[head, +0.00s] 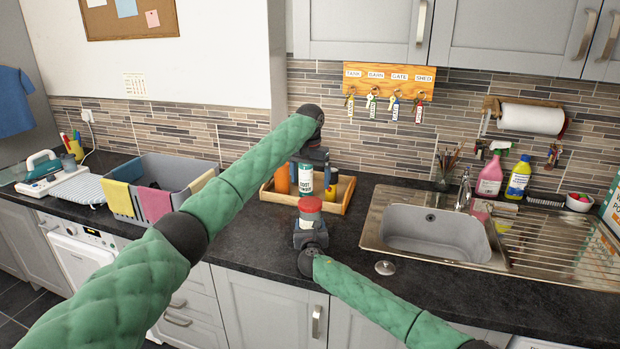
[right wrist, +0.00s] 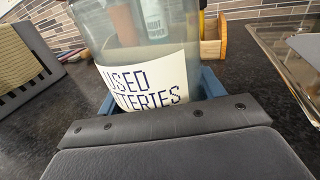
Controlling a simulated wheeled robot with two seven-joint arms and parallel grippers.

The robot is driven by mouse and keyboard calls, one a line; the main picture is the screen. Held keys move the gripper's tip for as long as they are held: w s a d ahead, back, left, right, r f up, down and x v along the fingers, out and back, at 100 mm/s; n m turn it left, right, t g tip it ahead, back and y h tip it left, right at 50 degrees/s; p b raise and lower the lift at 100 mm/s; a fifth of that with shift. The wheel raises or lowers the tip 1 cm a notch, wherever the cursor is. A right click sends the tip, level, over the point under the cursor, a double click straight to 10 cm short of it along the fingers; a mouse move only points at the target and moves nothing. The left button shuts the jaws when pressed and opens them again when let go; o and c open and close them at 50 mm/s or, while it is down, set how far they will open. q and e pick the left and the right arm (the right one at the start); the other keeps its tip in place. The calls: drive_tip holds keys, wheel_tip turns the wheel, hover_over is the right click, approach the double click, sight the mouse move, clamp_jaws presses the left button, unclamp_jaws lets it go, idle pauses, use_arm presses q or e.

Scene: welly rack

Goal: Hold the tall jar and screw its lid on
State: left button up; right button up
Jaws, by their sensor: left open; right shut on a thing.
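The tall jar is clear, with a white label reading "USED BATTERIES" (right wrist: 145,85) in the right wrist view. In the head view the jar (head: 308,222) stands upright near the counter's front edge, with a round red top (head: 309,204). Whether that red lid sits loose or tight cannot be told. My right gripper (head: 310,236) is shut around the jar's lower part, and its blue finger shows beside it in the wrist view. My left gripper (head: 312,172) points down, open, above and behind the jar in the picture, apart from the red top.
A wooden tray (head: 335,207) behind holds a white-labelled bottle (head: 306,180) and an orange bottle (head: 282,180). A small metal disc (head: 385,267) lies on the counter right of the jar. The sink (head: 435,235) is further right; a grey basket (head: 165,172) stands left.

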sight(310, 201)
use_arm(q)
drive_tip(key=n, duration=0.6)
drive_tip(key=shift+n, duration=0.4)
drive_tip(key=n, duration=0.7)
drive_tip(key=shift+n, duration=0.4)
drive_tip(key=shift+f, duration=4)
